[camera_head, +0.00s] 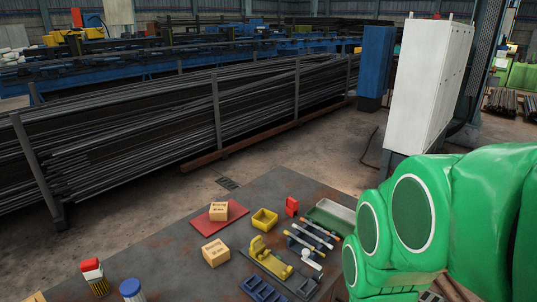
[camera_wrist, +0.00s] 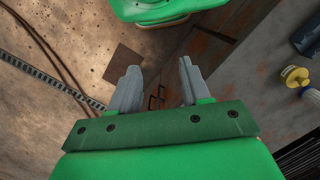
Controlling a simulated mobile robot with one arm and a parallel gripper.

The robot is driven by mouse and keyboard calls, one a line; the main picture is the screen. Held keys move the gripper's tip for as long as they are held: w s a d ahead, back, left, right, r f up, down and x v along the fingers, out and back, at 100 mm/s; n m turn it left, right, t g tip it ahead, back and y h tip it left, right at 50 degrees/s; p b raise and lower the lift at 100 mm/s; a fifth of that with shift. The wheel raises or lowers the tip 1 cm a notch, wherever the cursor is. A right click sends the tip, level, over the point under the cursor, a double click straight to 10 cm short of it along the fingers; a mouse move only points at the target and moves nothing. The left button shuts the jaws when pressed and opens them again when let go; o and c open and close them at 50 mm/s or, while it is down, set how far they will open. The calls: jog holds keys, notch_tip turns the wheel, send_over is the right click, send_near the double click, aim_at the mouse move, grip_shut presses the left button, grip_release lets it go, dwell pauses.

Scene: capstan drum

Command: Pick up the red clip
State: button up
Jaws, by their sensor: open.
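A small upright red object (camera_head: 291,206), which looks like the red clip, stands on the dark work table (camera_head: 150,250) in the head view. It is behind the rods and right of the yellow bin. It is too small to make out its shape. My gripper (camera_wrist: 158,82) shows in the wrist view with its two grey fingers apart and nothing between them. Below the fingers are bare floor and the table's side, and no red clip is in that view. In the head view my green arm fills the lower right, and the gripper cannot be made out.
The table also holds a red mat (camera_head: 237,208) with a box on it, another box (camera_head: 216,252), a yellow bin (camera_head: 264,219), a yellow tool (camera_head: 268,259), a green tray (camera_head: 330,216), blue holders (camera_head: 262,289) and a brush (camera_head: 95,278). A white cabinet (camera_head: 430,80) stands behind.

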jog(key=w+a+r+m+t+y, duration=0.15)
jog(key=w+a+m+y, duration=0.4)
jog(key=w+a, duration=1.15)
jog(key=w+m+t+y, duration=0.3)
jog(key=w+m+y, duration=0.3)
jog(key=w, duration=1.3)
jog(key=m+t+h, duration=0.2)
jog(key=m+t, duration=0.5)
jog(key=m, duration=0.6)
send_near(296, 204)
jog(key=s+a+r, duration=0.2)
jog(key=a+r, duration=0.3)
jog(key=a, duration=0.3)
jog(key=w+d+f+m, duration=0.1)
jog(key=d+f, duration=0.1)
jog(key=d+f+m+h, duration=0.1)
jog(key=d+f, duration=0.1)
jog(key=w+d+f+m+t, duration=0.1)
jog(key=d+f+m, duration=0.1)
jog(key=shift+w+d+f, duration=0.1)
jog(key=shift+w+d, duration=0.1)
jog(key=shift+w, duration=0.15)
jog(key=shift+h, duration=0.25)
jog(key=shift+r+x, duration=0.1)
jog(key=shift+x, duration=1.8)
jog(key=shift+r+x, duration=0.15)
jog(key=shift+x, duration=1.8)
jog(key=shift+a, duration=0.15)
jog(key=shift+c, duration=0.5)
